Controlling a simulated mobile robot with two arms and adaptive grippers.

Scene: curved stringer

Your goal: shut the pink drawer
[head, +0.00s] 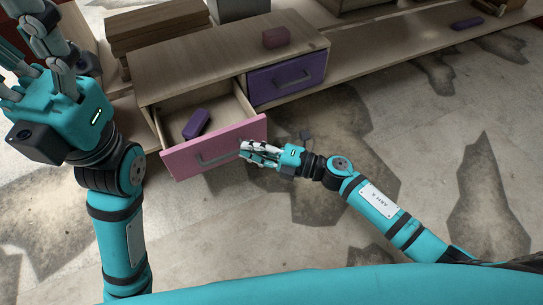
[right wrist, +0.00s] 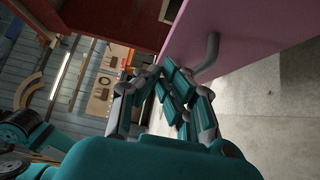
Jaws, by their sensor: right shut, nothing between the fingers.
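The pink drawer (head: 222,140) is pulled out of the low wooden cabinet (head: 210,57), with its inside exposed. A purple block (head: 196,123) lies in it. Its grey handle (head: 215,160) is on the front, and the handle also shows in the right wrist view (right wrist: 211,55) beside the pink front (right wrist: 240,28). My right gripper (head: 243,151) is shut and empty by the right part of the drawer front, close to the handle. I cannot tell whether it touches. My left gripper (head: 62,62) is raised at the left with its fingers spread.
A closed purple drawer (head: 287,80) is right of the pink one. A pinkish block (head: 276,37) lies on the cabinet top. A long low shelf (head: 400,50) extends right, with a dark purple block (head: 467,23) on it. The floor in front is mostly clear.

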